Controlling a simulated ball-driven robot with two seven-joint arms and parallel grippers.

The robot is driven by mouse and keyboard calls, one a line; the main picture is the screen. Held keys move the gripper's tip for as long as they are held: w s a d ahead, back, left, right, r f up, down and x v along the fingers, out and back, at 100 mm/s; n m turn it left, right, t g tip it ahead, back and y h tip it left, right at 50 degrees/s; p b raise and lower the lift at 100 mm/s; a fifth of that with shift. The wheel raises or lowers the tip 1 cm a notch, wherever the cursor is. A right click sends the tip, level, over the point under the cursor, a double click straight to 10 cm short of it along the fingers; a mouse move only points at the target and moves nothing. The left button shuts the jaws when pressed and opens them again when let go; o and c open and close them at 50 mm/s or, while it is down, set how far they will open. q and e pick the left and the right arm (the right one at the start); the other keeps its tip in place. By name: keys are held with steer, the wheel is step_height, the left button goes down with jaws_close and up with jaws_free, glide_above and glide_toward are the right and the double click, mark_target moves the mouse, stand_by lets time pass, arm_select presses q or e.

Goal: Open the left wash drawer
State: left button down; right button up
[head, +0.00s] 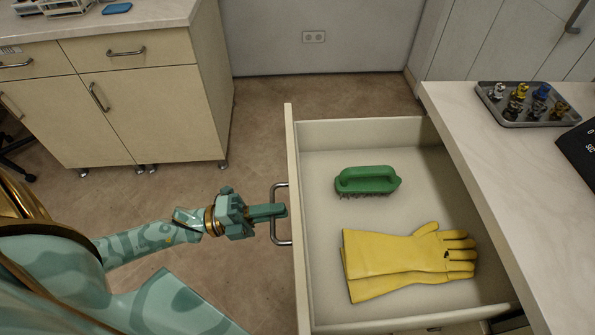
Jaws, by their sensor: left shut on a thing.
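The wash drawer (312,133) is pulled out from under the counter at the right, and its inside is in full view. Its metal bar handle (281,241) is on the front panel, facing left. My left gripper (283,211) is shut on the handle, near its upper part in the picture. A green scrub brush (366,180) and a pair of yellow rubber gloves (405,261) lie on the drawer floor, apart from each other. My right gripper is not in view.
The counter (505,190) at the right carries a grey tray (525,102) with several small knobbed items and a dark device (580,150). A wooden cabinet (150,105) stands at the back left. Open floor (245,150) lies between it and the drawer.

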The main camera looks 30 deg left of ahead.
arm_select(q)
steer(key=shift+v, duration=1)
steer(key=shift+r, duration=0.1)
steer(key=c, duration=1.7)
jaws_free()
steer(key=b+v, duration=0.1)
steer(key=v, duration=1.5)
steer(key=shift+s+a, duration=0.1)
steer(key=shift+a, duration=0.05)
